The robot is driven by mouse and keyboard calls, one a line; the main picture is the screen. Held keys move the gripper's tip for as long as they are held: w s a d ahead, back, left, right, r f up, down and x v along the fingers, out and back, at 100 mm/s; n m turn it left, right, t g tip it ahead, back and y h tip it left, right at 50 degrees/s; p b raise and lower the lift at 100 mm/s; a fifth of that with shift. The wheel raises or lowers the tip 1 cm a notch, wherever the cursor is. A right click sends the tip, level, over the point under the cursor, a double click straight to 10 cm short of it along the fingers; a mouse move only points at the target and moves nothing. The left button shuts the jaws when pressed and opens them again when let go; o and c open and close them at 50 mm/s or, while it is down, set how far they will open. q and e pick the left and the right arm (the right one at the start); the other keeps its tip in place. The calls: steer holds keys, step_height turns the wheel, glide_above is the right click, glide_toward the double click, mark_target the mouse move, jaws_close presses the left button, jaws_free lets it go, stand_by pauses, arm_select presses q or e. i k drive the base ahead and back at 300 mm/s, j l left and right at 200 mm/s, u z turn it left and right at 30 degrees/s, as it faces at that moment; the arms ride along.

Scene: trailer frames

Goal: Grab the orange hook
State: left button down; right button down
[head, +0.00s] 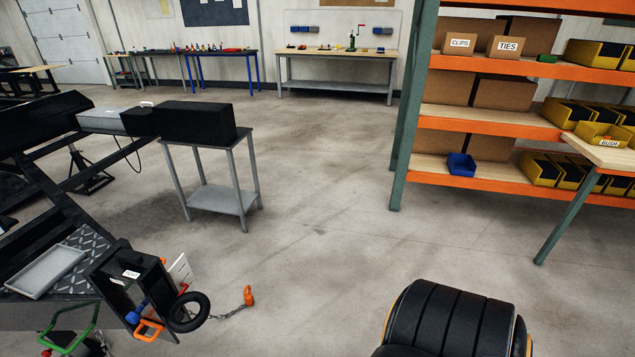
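A small orange hook (248,295) hangs at the end of a short grey chain (231,311), at the lower left of the head view. The chain runs left toward a black ring (189,311) at the end of the dark trailer frame (60,205). A larger orange loop (148,331) shows left of the ring, near a blue part (138,312). Whether the hook touches anything below it is hard to tell. Neither of my grippers is in view.
A black ribbed rounded object (450,322) fills the bottom right. A grey stand (225,200) carries a black box (198,122). Orange shelving (480,180) with cartons and bins stands at the right. The grey floor between them is clear.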

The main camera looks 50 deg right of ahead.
mark_target(249, 299)
steer(key=z, duration=0.95)
